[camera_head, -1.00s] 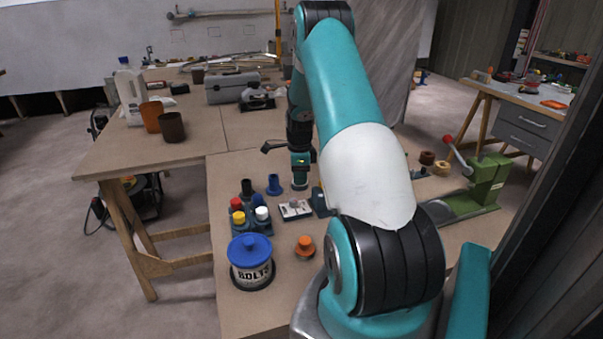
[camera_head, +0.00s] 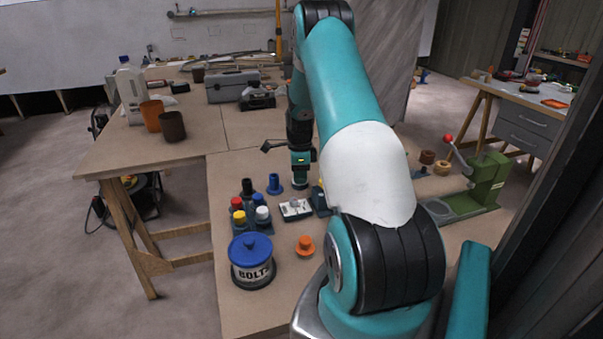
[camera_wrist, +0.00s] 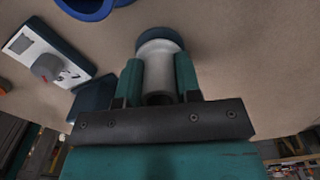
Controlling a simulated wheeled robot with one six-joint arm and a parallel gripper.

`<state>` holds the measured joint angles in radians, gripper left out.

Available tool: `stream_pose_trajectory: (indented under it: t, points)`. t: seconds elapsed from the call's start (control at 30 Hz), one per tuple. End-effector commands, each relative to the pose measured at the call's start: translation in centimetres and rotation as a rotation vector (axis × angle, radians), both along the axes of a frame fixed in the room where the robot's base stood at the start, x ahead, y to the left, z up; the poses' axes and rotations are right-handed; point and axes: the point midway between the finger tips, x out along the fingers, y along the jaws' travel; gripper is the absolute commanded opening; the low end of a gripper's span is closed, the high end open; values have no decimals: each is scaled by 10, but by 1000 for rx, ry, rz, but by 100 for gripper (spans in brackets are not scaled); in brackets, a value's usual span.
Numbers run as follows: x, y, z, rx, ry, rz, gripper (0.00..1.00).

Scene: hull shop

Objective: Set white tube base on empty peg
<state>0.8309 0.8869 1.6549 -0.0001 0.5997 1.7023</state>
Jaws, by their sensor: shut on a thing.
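My gripper (camera_wrist: 158,78) is shut on a white tube base (camera_wrist: 162,68), a pale cylinder with a dark slate collar at its far end, in the wrist view. In the head view my gripper (camera_head: 300,175) points down over the table, and the held part is hard to make out there. A dark slate rack (camera_head: 264,226) to its lower left carries black, red, yellow and white-topped pieces. Another dark slate block (camera_head: 319,203) stands close to the right of the gripper, partly hidden by my arm. I cannot tell which peg is empty.
A blue flanged tube (camera_head: 274,185) stands left of the gripper. A small white-topped device with a knob (camera_head: 296,209) lies just below it. A bolts tin (camera_head: 251,262), an orange knob (camera_head: 305,246) and a green press (camera_head: 485,185) are nearby. Bare table shows at front.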

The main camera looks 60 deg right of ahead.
Motion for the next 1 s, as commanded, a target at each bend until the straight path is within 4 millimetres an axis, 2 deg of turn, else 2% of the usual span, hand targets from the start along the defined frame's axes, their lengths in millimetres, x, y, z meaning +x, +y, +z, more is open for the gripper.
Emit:
stream_pose_trajectory:
  t: [0.57,1.0]
  points:
    - [0,0,-1,0,0,0,7]
    - [0,0,-9,0,0,0,7]
